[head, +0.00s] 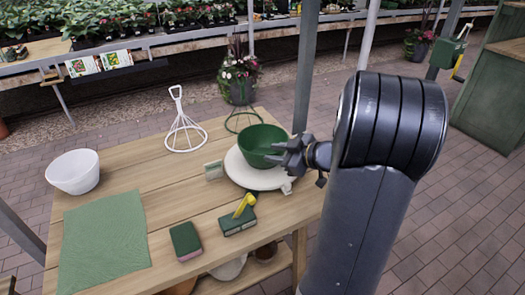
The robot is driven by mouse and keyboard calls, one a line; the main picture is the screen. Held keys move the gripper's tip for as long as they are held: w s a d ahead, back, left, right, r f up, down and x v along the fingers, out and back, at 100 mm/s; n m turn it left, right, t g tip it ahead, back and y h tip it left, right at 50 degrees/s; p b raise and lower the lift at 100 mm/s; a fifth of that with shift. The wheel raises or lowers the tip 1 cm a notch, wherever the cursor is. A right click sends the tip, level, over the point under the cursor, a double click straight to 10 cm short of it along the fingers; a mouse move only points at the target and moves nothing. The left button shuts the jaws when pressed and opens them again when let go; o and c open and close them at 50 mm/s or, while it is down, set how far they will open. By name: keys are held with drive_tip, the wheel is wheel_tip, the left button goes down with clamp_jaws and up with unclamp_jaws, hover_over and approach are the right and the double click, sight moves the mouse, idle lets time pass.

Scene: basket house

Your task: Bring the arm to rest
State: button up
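My arm rises at the right of the head view, with its big dark elbow joint in front of the table's right end. My gripper (284,155) is beside the right side of a green bowl (258,140). The bowl stands on a round white board or plate (242,176) on the wooden table. The gripper's dark fingers overlap the bowl's rim in the picture. They are small here, and I cannot tell whether they touch the bowl or are apart.
The wooden table (165,165) holds a white bowl (74,171), a green cloth (105,240), a white wire stand (183,125), a green wire stand (243,118), a green-topped block (186,241) and a box with a yellow scoop (238,219). Brick floor (450,225) is clear at right.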

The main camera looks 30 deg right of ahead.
sight(251, 153)
drive_tip(key=shift+v, duration=1.05)
drive_tip(key=b+x, duration=0.1)
drive_tip(key=x, duration=1.1)
drive_tip(key=shift+w+a+f, duration=0.15)
drive_tip(key=shift+a+f, duration=0.05)
wheel_tip(251, 153, up, 4)
drive_tip(key=shift+d+f+p, duration=0.15)
drive_tip(key=shift+f+p, duration=0.1)
drive_tip(key=shift+p, duration=0.2)
drive_tip(key=shift+r, duration=0.7)
